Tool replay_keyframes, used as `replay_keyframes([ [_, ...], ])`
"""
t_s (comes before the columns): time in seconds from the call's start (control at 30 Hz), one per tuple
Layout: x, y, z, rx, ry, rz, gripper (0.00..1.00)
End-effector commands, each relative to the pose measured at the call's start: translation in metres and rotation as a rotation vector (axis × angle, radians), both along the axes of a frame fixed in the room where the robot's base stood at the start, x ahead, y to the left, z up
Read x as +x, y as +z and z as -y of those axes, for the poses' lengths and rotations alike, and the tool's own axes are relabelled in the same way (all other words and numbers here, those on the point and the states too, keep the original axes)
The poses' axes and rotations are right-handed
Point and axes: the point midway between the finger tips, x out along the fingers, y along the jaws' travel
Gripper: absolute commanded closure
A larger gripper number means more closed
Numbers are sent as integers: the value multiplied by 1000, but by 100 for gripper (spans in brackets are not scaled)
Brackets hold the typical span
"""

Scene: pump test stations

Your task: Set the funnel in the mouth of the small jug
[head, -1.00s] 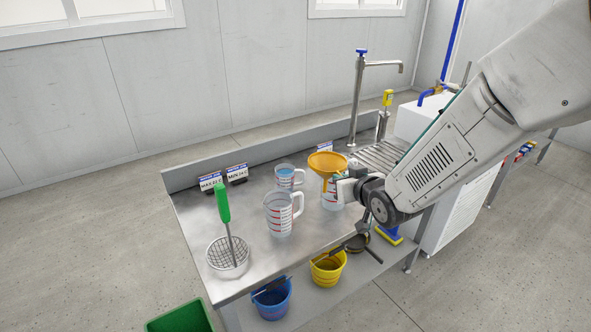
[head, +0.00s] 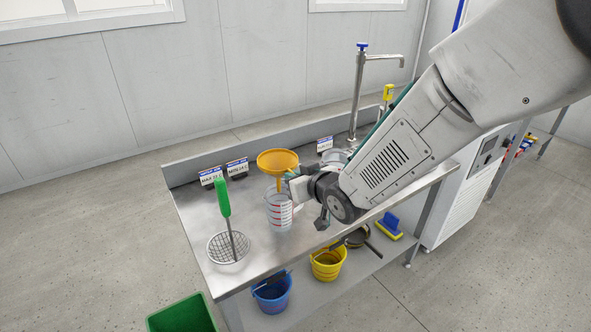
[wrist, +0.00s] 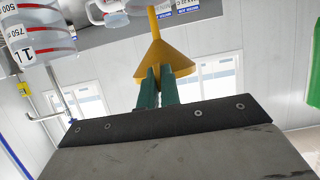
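The orange funnel (head: 278,160) is upright, held above the table. My gripper (head: 288,183) is shut on it; in the wrist view two green fingers (wrist: 156,88) pinch the funnel's cone (wrist: 165,55). In the head view the spout appears just above and behind the front clear jug with red marks (head: 279,213); I cannot tell its height over it. The small jug at the back is hidden behind the funnel and gripper in the head view. A third jug (head: 337,157) shows only its rim beside my arm. The wrist view shows a 1 L jug (wrist: 42,42) and another jug's handle (wrist: 97,12).
A green-handled strainer (head: 226,230) stands at the table's (head: 195,232) left front. Sign cards (head: 237,168) stand along the back. A tall tap (head: 358,95) rises at the back right. Blue (head: 272,294) and yellow (head: 328,264) buckets sit on the lower shelf.

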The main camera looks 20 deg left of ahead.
Motion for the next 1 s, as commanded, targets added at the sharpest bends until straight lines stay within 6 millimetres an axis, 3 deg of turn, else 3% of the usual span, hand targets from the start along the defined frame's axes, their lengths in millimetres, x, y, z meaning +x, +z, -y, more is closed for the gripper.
replay_keyframes([
  [0.7, 0, -58, 0, -1, -1, -2, 100],
  [1.0, 0, -74, 0, 0, 0, 0, 100],
])
